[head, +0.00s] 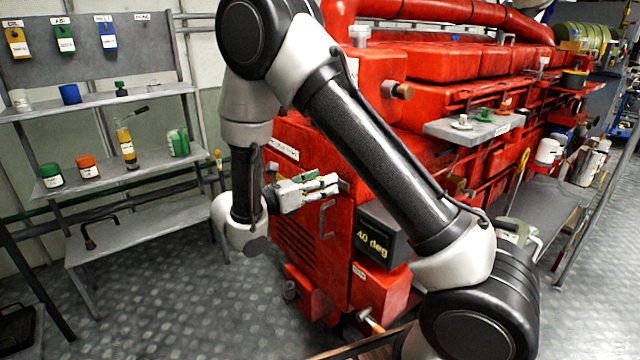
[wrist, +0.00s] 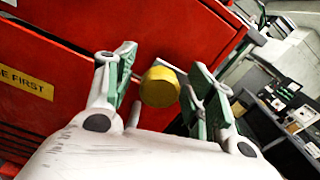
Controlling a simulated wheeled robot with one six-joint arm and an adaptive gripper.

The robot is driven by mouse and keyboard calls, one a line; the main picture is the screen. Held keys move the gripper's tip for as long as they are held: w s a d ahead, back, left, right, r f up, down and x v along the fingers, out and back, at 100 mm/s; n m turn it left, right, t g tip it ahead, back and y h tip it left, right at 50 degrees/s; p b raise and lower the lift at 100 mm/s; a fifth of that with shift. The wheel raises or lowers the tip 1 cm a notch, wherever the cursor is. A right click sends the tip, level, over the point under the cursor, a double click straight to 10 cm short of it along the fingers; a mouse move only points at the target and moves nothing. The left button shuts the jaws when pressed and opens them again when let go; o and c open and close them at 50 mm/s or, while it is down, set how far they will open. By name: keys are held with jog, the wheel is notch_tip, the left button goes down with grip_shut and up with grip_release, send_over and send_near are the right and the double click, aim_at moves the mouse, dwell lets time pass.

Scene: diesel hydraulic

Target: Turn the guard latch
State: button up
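A round yellow knob (wrist: 160,87), which looks like the guard latch, sits on the red engine panel (wrist: 185,35) in the wrist view. My gripper (wrist: 162,75) is open, with one green-padded finger on each side of the knob. A gap shows at the left finger; whether the right finger touches is hard to tell. In the head view my gripper (head: 332,184) points right at the end of the red engine housing (head: 365,300). The knob cannot be made out there, where the fingers are in the way.
A display reading "40 deg" (head: 374,240) sits right of and below my gripper, near a metal handle (head: 327,218). A yellow label (wrist: 25,83) is on the panel. Shelves (head: 130,235) with bottles stand left. Open floor (head: 190,310) lies in front.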

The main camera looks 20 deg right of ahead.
jog(key=c, duration=1)
jog(key=shift+m, duration=0.4)
jog(key=m, duration=0.3)
jog(key=shift+m, duration=0.4)
jog(key=m, duration=0.4)
jog(key=shift+s, duration=0.1)
jog(key=m, duration=0.9)
jog(key=shift+f, duration=0.1)
jog(key=shift+m, duration=0.3)
